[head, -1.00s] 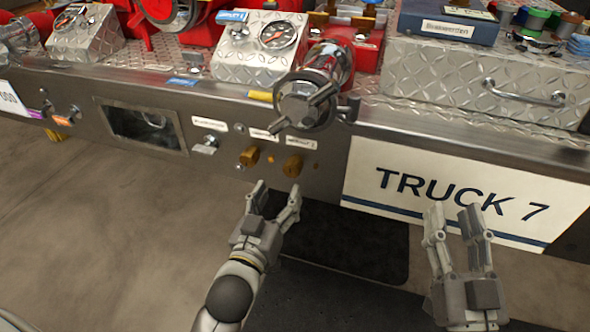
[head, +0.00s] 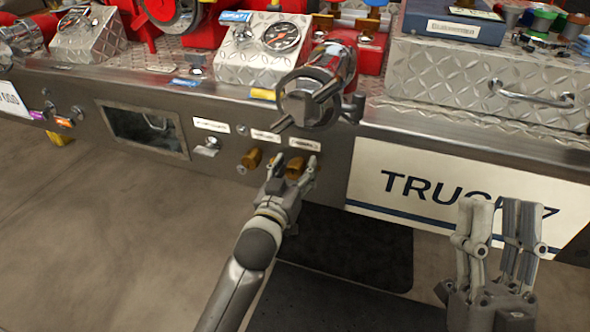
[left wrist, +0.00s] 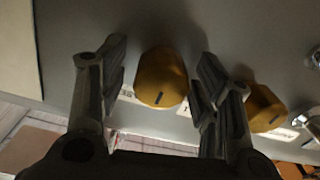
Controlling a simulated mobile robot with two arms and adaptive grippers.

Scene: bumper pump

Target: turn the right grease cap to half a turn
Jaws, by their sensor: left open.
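The right grease cap (head: 295,165) is a brass knob on the truck's metal front panel. My left gripper (head: 294,172) is open, with one finger on each side of this cap. In the left wrist view the right cap (left wrist: 162,76) sits between the open fingers (left wrist: 160,90), with a dark mark on its face. Gaps show on both sides, so the fingers look apart from it. The left grease cap (head: 251,158) is just left of the gripper. It also shows in the left wrist view (left wrist: 264,108), beyond a finger. My right gripper (head: 497,222) is open and empty before the sign.
A chrome capped fitting (head: 310,102) juts out just above the caps. A small lever (head: 207,147) and a recessed window (head: 145,130) lie to the left. The TRUCK 7 sign (head: 400,190) is to the right.

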